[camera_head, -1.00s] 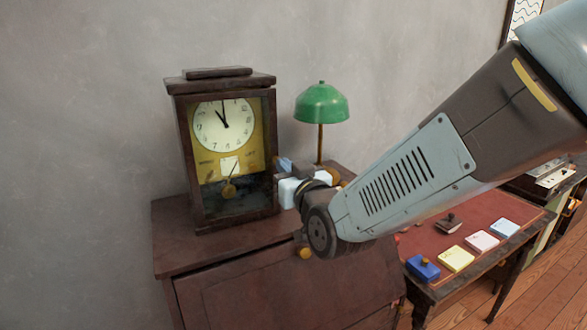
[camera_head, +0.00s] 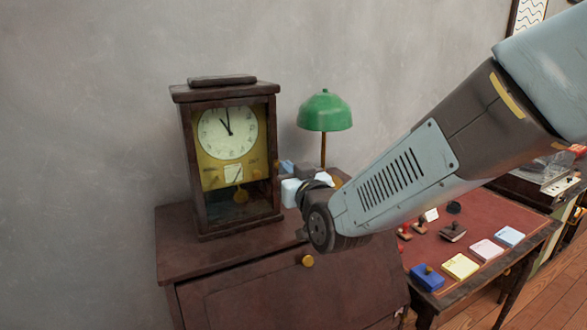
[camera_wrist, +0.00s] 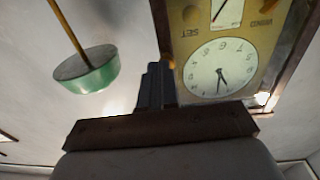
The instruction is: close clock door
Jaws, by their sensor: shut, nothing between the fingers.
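The clock (camera_head: 228,160) has a dark wooden case and stands upright on a brown cabinet in the head view. Its white dial, yellow panel and pendulum show within the dark door frame (camera_head: 187,150). The door looks at or near the front of the case; I cannot tell whether it is fully closed. My gripper (camera_head: 287,167) is just right of the clock's lower right side, partly hidden by my wrist. In the wrist view my gripper (camera_wrist: 155,75) is shut and empty, beside the upside-down clock dial (camera_wrist: 221,68). Contact with the clock cannot be told.
A green lamp (camera_head: 324,111) stands behind and right of my gripper. The cabinet top (camera_head: 185,240) is clear in front of the clock. A red-topped desk (camera_head: 435,245) with stamps and coloured pads lies to the right.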

